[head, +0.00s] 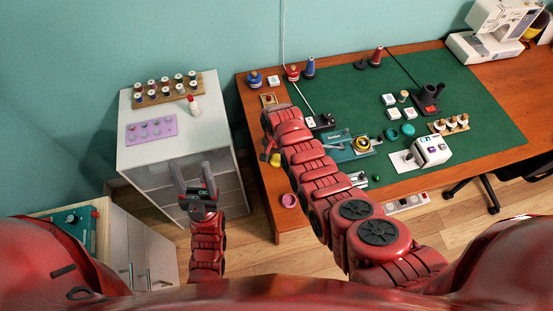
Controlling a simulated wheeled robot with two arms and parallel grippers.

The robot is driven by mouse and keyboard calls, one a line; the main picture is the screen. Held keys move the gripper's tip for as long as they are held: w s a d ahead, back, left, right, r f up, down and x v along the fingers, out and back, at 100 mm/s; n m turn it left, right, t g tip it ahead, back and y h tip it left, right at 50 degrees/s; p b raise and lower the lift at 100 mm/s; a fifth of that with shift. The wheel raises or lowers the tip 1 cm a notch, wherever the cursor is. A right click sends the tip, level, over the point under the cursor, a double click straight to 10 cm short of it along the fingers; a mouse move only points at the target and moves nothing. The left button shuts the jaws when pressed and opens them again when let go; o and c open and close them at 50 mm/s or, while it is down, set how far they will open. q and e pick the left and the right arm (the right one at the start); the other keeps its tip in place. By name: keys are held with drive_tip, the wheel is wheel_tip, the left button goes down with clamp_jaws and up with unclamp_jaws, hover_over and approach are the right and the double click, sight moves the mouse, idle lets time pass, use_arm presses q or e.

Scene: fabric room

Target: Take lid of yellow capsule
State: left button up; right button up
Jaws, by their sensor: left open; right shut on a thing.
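My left gripper (191,166) is open and empty, with its fingers pointing up in front of the white drawer cabinet. My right arm reaches across the table's left part and bends down at its far end. My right gripper (268,149) is mostly hidden under that wrist, at the table's left edge. It is shut on a small yellow thing (275,160), which looks like the yellow capsule. Its lid cannot be told apart from its body at this size. The gap between my two grippers is clear.
The wooden table (258,88) carries a green mat (470,100) with several small tools and white boxes. A pink round container (289,200) is near the table's front left. The white cabinet (180,155) holds a spool rack (165,90) and a purple tray (151,130).

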drive_tip(key=shift+c, duration=1.4)
drive_tip(key=shift+r, duration=0.1)
